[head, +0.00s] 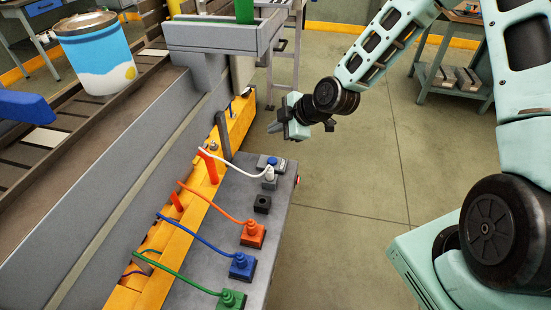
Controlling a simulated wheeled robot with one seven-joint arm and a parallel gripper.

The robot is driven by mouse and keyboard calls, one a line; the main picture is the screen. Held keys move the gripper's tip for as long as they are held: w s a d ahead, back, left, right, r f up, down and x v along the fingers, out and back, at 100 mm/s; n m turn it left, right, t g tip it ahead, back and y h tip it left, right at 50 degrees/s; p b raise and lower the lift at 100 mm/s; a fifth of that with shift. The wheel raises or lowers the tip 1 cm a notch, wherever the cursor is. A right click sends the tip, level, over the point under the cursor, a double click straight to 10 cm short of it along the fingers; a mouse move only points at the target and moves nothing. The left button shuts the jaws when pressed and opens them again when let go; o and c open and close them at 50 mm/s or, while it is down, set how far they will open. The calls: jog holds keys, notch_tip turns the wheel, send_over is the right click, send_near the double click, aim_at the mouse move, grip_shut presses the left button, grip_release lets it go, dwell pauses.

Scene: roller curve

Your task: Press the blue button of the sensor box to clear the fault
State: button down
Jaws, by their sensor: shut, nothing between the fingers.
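A small grey box (262,161) with a blue button (272,161) on top sits at the far end of the grey bench beside the conveyor; I take it to be the sensor box. A white plug (269,174) with a white cable stands directly in front of it and hides part of it. My gripper (272,128) is shut and empty. It is beyond the box in the picture, with its fingers pointing left, and appears apart from the button. The exact height between them is hard to tell.
Orange (253,233), blue (241,264) and green (231,299) plugs stand along the grey bench, their cables running to the yellow rail (190,205). A black socket (262,204) is empty. A grey tray (215,37) stands behind.

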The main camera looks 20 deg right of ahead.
aim_at(276, 161)
jog(key=shift+f, duration=0.15)
notch_tip(276, 161, down, 9)
jog(key=b, duration=0.6)
jog(key=shift+r, duration=0.2)
jog(key=shift+f+b, duration=0.1)
jog(key=shift+b, duration=0.25)
dwell(1.5)
jog(key=shift+f+b, duration=0.3)
jog(key=shift+f+b, duration=0.4)
jog(key=shift+f, duration=0.05)
dwell(0.5)
jog(key=shift+r, duration=0.15)
dwell(0.3)
jog(key=shift+r+p, duration=0.6)
jog(key=shift+r, duration=0.15)
jog(key=shift+r+p, duration=1.75)
jog(key=shift+r, duration=0.75)
